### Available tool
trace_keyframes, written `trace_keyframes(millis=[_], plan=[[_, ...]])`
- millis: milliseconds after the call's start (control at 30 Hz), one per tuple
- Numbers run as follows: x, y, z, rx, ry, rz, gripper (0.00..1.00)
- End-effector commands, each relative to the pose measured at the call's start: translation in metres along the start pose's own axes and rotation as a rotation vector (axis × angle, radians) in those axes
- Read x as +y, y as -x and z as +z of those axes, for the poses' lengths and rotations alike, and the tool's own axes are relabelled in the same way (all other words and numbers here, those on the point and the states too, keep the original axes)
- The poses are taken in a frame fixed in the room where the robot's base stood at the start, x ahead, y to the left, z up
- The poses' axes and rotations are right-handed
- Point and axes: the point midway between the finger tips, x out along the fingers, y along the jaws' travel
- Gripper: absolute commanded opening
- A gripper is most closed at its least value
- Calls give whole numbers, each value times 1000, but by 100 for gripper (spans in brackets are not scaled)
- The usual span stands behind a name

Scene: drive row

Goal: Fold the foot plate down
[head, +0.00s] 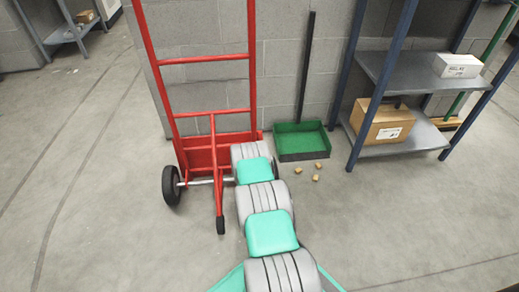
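The red hand truck (205,61) stands upright against the grey block wall. Its foot plate (199,158) looks like the red panel low on the frame, standing upright against it; my arm covers part of its right side. A red bar with a black end (216,190) runs down in front of the panel to near the floor. A black wheel (172,186) shows at the left of the axle; the right wheel is hidden. My grey and green arm reaches forward to the lower right of the truck. My gripper is hidden by the arm, so contact with the plate cannot be seen.
A green dustpan (300,141) with a tall black handle stands right of the truck, with three small tan pieces (316,178) on the floor before it. A blue-grey shelf (425,73) with a cardboard box (383,124) and white box (458,66) stands right. Floor at left is clear.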

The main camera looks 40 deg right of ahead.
Motion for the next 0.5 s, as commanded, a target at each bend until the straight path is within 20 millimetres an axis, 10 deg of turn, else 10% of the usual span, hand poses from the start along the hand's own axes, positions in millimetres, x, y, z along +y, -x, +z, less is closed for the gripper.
trace_keyframes(millis=[167,200,500], plan=[[1,-4,-8,18,-3,-1,0],[2,-4,-9,19,-4,0,24],[0,-4,-9,21,-6,-4,43]])
